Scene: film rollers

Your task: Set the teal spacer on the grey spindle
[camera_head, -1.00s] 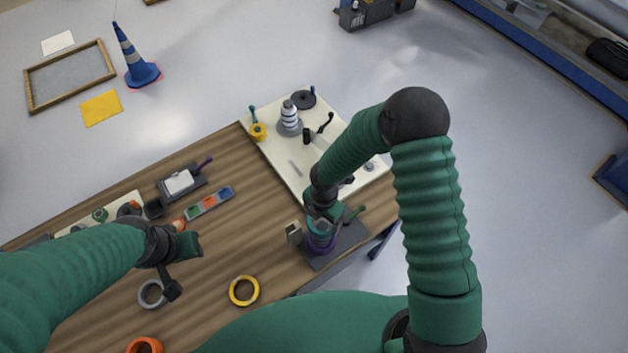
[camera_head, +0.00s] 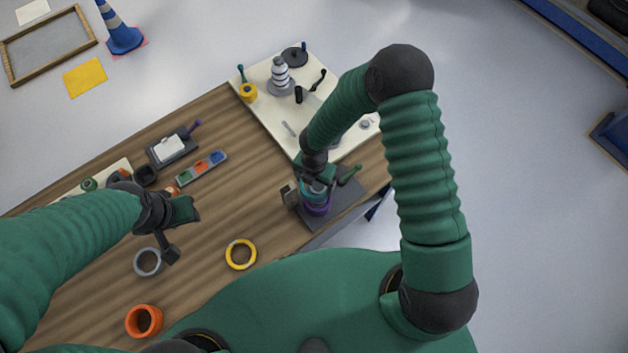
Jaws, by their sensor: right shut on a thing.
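The teal spacer (camera_head: 314,187) is a ring at the tip of my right arm. My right gripper (camera_head: 318,179) is shut on it, just above a purple ring (camera_head: 317,209) on a dark plate (camera_head: 345,205) at the table's right end. The gripper partly hides the teal spacer, and I cannot tell whether it touches the purple ring. A grey spindle (camera_head: 280,77) with white bands and a wide grey foot stands upright on the cream board, well behind my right gripper. My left gripper (camera_head: 177,230) is over the left of the table, its jaws apart and empty.
The cream board (camera_head: 262,112) also bears a yellow spool (camera_head: 248,92), a black disc (camera_head: 295,55) and a black crank (camera_head: 317,80). A small block (camera_head: 289,195) stands beside the dark plate. A yellow ring (camera_head: 241,254), grey ring (camera_head: 148,262) and orange cup (camera_head: 144,321) lie in front.

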